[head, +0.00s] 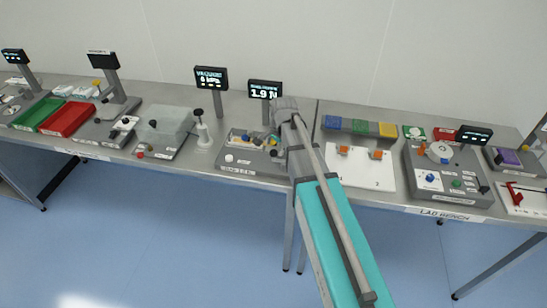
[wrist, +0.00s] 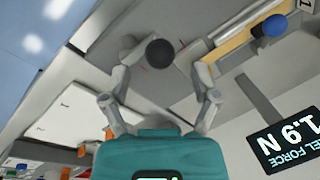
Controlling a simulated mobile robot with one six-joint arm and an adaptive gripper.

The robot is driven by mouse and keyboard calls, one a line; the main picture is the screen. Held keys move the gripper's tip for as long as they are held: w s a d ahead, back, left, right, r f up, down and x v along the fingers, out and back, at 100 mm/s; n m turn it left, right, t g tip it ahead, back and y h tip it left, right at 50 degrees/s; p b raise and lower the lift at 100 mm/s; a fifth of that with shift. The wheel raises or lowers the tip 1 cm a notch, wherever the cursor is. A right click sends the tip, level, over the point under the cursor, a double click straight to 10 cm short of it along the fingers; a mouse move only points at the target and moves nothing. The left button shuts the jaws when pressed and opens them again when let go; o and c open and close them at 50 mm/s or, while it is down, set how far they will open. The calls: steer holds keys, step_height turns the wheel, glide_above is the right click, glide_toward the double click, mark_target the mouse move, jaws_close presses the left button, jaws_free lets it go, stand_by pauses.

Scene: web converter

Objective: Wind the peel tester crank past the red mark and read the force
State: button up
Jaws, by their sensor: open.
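The peel tester (head: 238,160) stands on the bench left of my arm in the head view. Its display (head: 264,90) reads 1.9 N; in the wrist view the display (wrist: 285,138) appears inverted, with "PEEL FORCE" on it. A round black knob (wrist: 160,52), apparently the crank's handle, shows in the wrist view above the grey tester plate (wrist: 150,88). My gripper (wrist: 162,62) is open, with a finger on either side of the knob and visible gaps. Small red marks (wrist: 141,69) show on the plate near the knob.
A blue knob (wrist: 273,26) and a yellow strip (wrist: 225,48) lie beside the crank. A white board with orange clips (head: 358,168) stands right of my arm. The vacuum display (head: 211,78) and a clear-covered box (head: 166,125) stand to the left.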

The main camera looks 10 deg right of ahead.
mark_target(274, 150)
steer(key=shift+w+a+f+b, duration=0.15)
steer(key=shift+f+b, duration=0.65)
steer(key=shift+f, duration=0.15)
steer(key=shift+w+a+f+b, duration=0.1)
steer(key=shift+w+f+b, duration=0.05)
steer(key=shift+f+b, duration=0.75)
jaws_close()
